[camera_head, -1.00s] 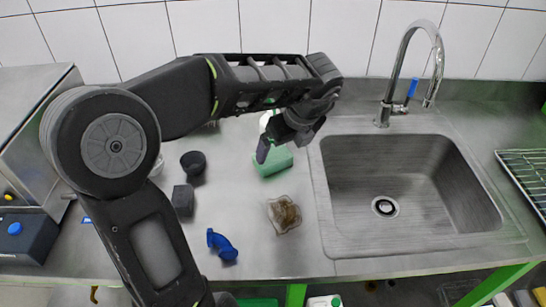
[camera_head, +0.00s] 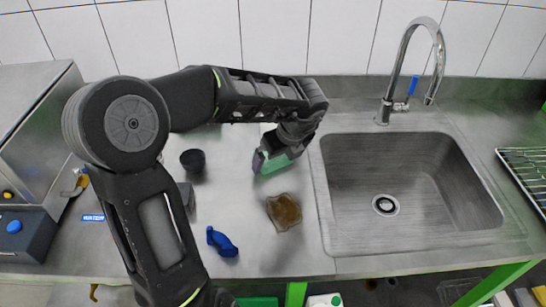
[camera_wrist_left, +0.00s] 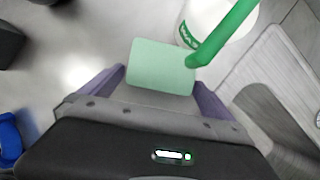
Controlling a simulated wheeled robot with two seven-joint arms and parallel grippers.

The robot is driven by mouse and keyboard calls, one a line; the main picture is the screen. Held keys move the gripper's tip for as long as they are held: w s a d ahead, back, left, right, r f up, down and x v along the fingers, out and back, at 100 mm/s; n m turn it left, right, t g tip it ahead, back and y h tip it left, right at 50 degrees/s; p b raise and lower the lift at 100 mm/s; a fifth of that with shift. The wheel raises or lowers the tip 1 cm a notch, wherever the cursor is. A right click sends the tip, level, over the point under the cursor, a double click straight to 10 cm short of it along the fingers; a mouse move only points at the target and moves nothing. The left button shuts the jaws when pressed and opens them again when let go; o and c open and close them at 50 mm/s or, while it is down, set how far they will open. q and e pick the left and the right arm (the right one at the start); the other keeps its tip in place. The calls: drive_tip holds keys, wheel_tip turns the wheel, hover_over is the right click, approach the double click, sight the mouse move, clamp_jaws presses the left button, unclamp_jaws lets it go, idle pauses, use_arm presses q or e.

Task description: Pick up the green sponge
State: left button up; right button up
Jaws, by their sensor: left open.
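The green sponge (camera_head: 275,166) lies on the steel counter left of the sink, partly hidden by my left gripper (camera_head: 262,162). In the left wrist view the pale green sponge (camera_wrist_left: 160,64) shows ahead of my open left gripper (camera_wrist_left: 160,84), with its near part between the two purple-grey fingers. I cannot tell whether either finger touches it. My right gripper is not in view.
A white container (camera_wrist_left: 206,14) with green lettering and a green handle (camera_wrist_left: 228,32) stand close to the sponge. The sink (camera_head: 405,185) is to the right. A brown patch (camera_head: 284,212), a blue object (camera_head: 222,242) and a black cup (camera_head: 193,161) are nearby.

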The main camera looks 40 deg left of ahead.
sight(278, 159)
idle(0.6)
use_arm(q)
drive_tip(key=c, duration=1.3)
drive_tip(key=shift+r, duration=0.1)
drive_tip(key=shift+r, duration=0.55)
wheel_tip(278, 159, up, 2)
drive_tip(key=shift+r, duration=0.1)
drive_tip(key=s+d, duration=0.2)
drive_tip(key=d, duration=0.3)
drive_tip(key=s+d+b, duration=0.1)
drive_tip(key=s+d, duration=0.1)
drive_tip(key=d, duration=0.4)
drive_tip(key=s+d+b, duration=0.1)
drive_tip(key=s+d, duration=0.1)
drive_tip(key=d, duration=0.3)
drive_tip(key=shift+s+d, duration=0.35)
drive_tip(key=shift+d, duration=0.05)
